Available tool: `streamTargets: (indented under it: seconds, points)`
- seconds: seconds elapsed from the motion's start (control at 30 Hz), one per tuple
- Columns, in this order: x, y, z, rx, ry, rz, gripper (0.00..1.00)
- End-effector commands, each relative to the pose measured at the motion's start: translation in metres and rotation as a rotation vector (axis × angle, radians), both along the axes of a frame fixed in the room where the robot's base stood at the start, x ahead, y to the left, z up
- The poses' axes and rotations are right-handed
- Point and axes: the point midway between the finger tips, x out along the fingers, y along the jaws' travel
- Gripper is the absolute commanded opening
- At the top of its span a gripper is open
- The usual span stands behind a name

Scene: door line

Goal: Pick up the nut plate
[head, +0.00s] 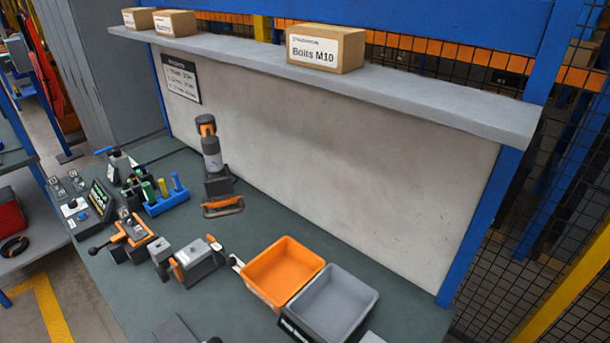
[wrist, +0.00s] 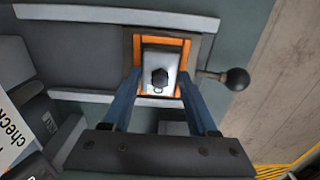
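A light grey plate (wrist: 160,80), which I take for the nut plate, sits inside an orange frame (wrist: 186,48) in the wrist view. A dark nut-like piece stands at its middle, with a small ring mark below it. My gripper (wrist: 161,76) is over it, its two blue fingers spread to either side of the plate. Slim gaps seem to show between the fingertips and the plate; I cannot tell their depth. What looks like the same orange fixture (head: 137,237) is at the left of the bench in the head view. I cannot make out my gripper there.
A black ball handle (wrist: 237,79) sticks out right of the frame. On the bench stand a grey clamp block (head: 198,262), a blue tool holder (head: 166,203), an orange bin (head: 283,270) and a grey bin (head: 335,300). A shelf (head: 400,88) overhangs the back.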

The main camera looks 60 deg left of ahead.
Motion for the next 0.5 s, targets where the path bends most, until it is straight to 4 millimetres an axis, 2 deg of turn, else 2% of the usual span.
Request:
streamTargets:
  seconds: [0.03, 0.3, 0.5]
  points:
    - [0.0001, 0.0, 0.0001, 0.0, 0.0, 0.0, 0.48]
    - [0.0001, 0.0, 0.0003, 0.0, 0.0, 0.0, 0.0]
    - [0.0007, 0.0002, 0.0009, 0.0, -0.001, 0.0, 0.0]
